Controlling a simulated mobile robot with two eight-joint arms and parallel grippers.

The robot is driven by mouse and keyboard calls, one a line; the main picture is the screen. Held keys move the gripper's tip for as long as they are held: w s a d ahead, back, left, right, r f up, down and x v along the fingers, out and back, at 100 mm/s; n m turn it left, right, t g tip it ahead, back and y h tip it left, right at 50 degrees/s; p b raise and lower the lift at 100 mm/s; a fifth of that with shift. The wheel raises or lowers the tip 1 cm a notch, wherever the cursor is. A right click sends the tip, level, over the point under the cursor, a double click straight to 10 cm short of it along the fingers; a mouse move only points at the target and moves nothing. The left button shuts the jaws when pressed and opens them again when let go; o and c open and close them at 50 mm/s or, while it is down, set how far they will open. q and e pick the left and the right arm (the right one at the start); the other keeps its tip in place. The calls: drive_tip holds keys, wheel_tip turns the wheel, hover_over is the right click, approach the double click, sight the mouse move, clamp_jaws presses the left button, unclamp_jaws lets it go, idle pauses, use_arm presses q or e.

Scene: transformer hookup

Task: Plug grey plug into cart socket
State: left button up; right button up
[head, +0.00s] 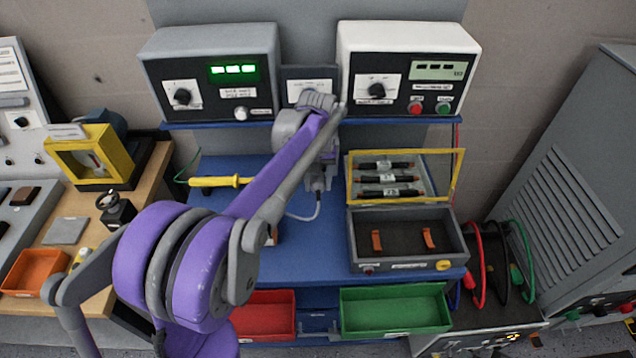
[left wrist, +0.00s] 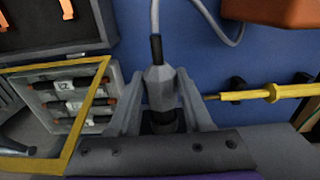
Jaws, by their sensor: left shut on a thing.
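My left gripper (head: 318,178) is low over the middle of the blue cart (head: 285,262), partly hidden behind my own arm. In the left wrist view, its two fingers (left wrist: 160,100) are shut around the grey plug (left wrist: 158,82). A black sleeve and a grey cable (left wrist: 202,8) run from the plug's far end. In the head view, the cable (head: 305,217) curves over the blue top below the gripper. I cannot make out the cart socket in either view. My right gripper is not in view.
A yellow-handled probe (head: 222,182) lies left of the gripper. An open case (head: 408,240) with a yellow-framed lid (head: 455,180) stands close on the right. A grey meter (head: 210,75) and a white meter (head: 410,70) stand on the shelf behind. Red and green bins sit below.

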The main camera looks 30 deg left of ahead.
use_arm(q)
drive_tip(key=shift+w+a, duration=0.5)
drive_tip(key=shift+w, duration=0.3)
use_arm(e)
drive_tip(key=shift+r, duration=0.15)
use_arm(q)
drive_tip(key=o, duration=1.6)
drive_tip(key=shift+r+p, duration=1.6)
drive_tip(key=shift+r, duration=1.95)
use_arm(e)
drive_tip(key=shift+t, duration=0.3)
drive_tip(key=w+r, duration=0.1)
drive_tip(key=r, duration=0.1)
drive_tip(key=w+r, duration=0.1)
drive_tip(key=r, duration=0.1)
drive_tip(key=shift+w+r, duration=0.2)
use_arm(q)
wheel_tip(320, 180, up, 11)
drive_tip(key=shift+f, duration=0.15)
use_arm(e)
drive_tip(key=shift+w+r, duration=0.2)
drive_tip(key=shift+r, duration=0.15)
